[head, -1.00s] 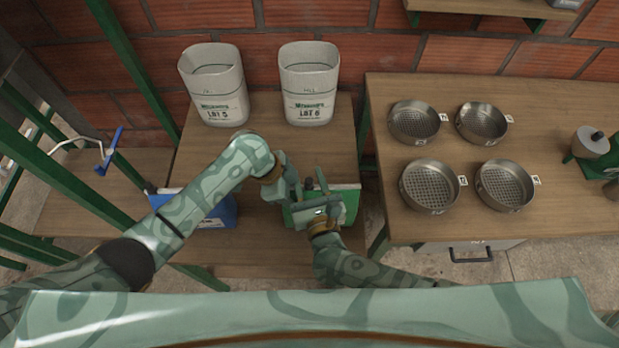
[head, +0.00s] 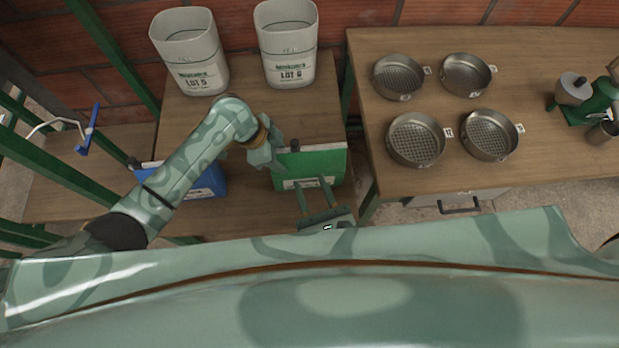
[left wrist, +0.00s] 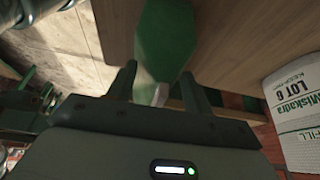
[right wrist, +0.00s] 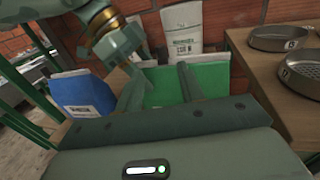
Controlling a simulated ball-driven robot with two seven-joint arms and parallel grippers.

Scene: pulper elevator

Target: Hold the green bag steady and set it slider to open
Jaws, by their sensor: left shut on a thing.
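The green bag (head: 322,163) stands upright on the wooden bench, and it also shows in the right wrist view (right wrist: 208,84). A small dark knob, apparently its slider (head: 295,145), sits toward the left part of the top edge, close to my left gripper. My left gripper (head: 277,160) is shut on the bag's left end; in the left wrist view its fingers (left wrist: 157,88) have the green bag between them. My right gripper (head: 316,183) is open and empty, its two fingers apart in front of the bag's near face. Part of the bag's left end is hidden.
A blue bag (head: 205,183) stands to the left, partly behind my left arm. White sacks, LOT 5 (head: 195,72) and LOT 6 (head: 287,60), stand at the back. Several sieves (head: 416,138) sit on the right table (head: 440,178). Green posts stand at left.

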